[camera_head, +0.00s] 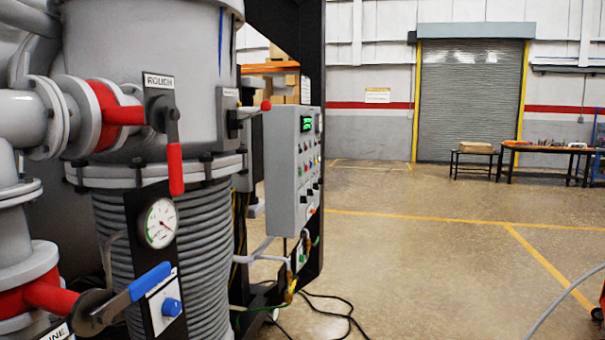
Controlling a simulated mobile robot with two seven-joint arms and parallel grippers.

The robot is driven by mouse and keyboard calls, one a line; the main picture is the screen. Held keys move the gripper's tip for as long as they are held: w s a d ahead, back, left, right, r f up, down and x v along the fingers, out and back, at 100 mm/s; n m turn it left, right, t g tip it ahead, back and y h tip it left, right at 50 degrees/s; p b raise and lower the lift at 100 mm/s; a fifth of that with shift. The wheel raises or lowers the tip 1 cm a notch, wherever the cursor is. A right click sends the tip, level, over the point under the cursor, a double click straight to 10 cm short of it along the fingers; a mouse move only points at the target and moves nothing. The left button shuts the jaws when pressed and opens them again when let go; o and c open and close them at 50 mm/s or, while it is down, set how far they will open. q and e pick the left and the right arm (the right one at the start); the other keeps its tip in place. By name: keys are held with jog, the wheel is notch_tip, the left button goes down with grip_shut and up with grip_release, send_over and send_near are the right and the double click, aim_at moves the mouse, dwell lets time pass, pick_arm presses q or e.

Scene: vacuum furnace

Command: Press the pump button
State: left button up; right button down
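A grey control box (293,168) with a green lit display (306,123) stands right of the furnace body. Its right face carries several small coloured buttons and knobs (308,165), seen at a steep angle. I cannot read their labels, so I cannot tell which is the pump button. Neither of my grippers is in view.
The grey furnace (140,45) fills the left, with a red-handled ROUGH valve lever (174,165), a round gauge (159,223), a blue-handled lever (150,281) and a blue knob (171,307). Black cables (340,313) lie on the floor. Open floor (440,270) lies to the right.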

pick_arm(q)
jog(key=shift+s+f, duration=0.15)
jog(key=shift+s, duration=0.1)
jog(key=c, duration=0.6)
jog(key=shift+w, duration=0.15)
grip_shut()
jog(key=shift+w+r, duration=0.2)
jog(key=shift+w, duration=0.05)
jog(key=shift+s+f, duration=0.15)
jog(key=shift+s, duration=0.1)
